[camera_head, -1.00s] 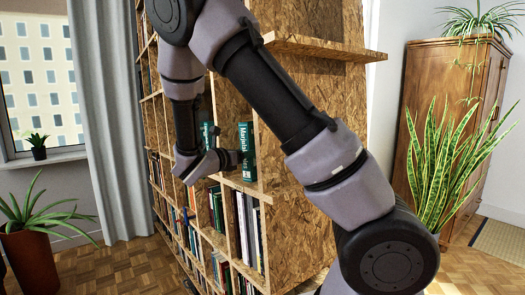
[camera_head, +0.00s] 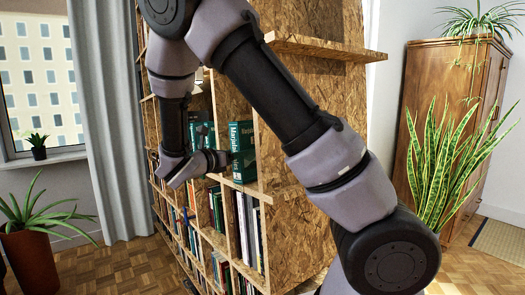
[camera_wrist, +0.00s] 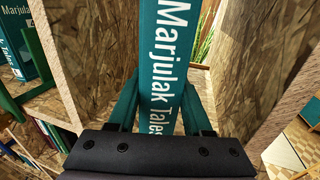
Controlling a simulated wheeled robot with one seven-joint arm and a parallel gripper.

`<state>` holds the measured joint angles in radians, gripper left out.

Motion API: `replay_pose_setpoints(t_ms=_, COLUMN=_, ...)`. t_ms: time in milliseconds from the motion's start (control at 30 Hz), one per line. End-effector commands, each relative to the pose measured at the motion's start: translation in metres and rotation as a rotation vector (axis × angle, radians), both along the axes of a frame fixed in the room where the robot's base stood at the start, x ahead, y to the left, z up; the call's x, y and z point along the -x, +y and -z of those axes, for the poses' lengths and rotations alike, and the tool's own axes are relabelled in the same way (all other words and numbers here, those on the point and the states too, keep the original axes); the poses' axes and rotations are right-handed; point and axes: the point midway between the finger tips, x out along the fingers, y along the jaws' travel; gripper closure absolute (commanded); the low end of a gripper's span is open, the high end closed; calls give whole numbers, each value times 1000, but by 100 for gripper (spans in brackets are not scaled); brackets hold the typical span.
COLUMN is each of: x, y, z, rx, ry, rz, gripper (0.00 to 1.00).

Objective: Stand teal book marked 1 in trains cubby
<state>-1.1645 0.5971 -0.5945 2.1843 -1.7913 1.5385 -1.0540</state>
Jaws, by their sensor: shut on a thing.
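A teal book with "Marjulak Tales" on its spine (camera_head: 242,138) stands upright at the open front of a right-hand cubby in the head view. Its spine (camera_wrist: 166,45) fills the middle of the wrist view. My gripper (camera_head: 226,160) is shut on this book, with a finger on each side of its lower part. A marking 1 cannot be made out. Another teal book with the same title (camera_wrist: 25,45) stands in the cubby to the left in the wrist view. No label shows which cubby is the trains one.
The OSB bookwall (camera_head: 305,180) has several cubbies, and the lower ones hold books. An upright panel (camera_wrist: 75,40) stands close left of the held book. A shelf board (camera_head: 325,48) juts out above.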

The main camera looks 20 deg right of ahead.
Motion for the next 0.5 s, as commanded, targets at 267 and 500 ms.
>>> replay_pose_setpoints(t_ms=267, x=14, y=23, z=-2, rx=-1, ry=-3, rz=-2, gripper=100)
replay_pose_setpoints(t_ms=500, x=26, y=41, z=-2, rx=0, ry=-2, rz=-1, gripper=100)
